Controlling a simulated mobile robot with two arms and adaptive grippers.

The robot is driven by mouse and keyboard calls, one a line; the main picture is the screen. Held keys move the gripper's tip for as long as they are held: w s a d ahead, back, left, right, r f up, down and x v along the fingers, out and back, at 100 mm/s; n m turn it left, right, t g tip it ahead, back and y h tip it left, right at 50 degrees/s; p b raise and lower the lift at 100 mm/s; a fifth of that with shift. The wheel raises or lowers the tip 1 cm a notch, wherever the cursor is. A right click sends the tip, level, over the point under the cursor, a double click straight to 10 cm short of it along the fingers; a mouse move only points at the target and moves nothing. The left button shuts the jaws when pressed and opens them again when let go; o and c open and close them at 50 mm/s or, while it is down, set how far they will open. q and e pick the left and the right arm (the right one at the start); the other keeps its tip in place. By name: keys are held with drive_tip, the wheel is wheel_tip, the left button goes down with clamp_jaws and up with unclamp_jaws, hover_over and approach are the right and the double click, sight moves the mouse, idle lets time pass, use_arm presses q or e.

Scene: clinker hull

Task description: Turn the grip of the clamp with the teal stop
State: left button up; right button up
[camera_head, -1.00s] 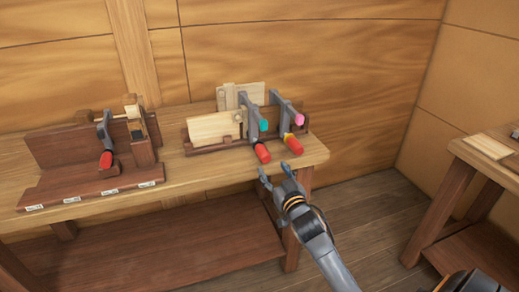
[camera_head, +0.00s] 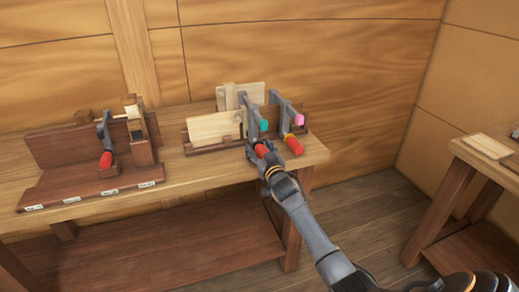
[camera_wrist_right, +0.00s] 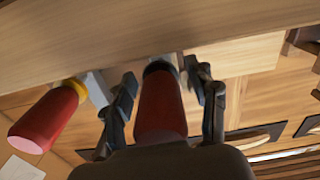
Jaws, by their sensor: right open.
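The clamp with the teal stop (camera_head: 264,125) stands on the bench, its grey bar (camera_head: 249,112) upright against pale boards. Its red grip (camera_head: 261,150) points towards me and is partly hidden by my right gripper (camera_head: 259,149). In the right wrist view the red grip (camera_wrist_right: 160,105) with a black collar lies between the two fingers of my right gripper (camera_wrist_right: 167,95). The fingers are open, one on each side of the grip. The other clamp has a pink stop (camera_head: 299,120) and a red grip with a yellow collar (camera_head: 293,144), also seen in the wrist view (camera_wrist_right: 45,120). My left gripper is not in view.
The pale boards (camera_head: 213,128) sit in a dark wooden holder on the bench (camera_head: 180,172). A dark wooden stand (camera_head: 75,147) with another red-gripped clamp (camera_head: 105,159) is at the left. A second table (camera_head: 485,160) stands at the right.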

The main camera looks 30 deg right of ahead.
drive_tip(key=c, duration=1.2)
drive_tip(key=shift+n, duration=0.3)
drive_tip(key=n, duration=0.4)
drive_tip(key=shift+r+n, duration=0.1)
drive_tip(key=shift+n, duration=1.9)
drive_tip(key=o, duration=1.2)
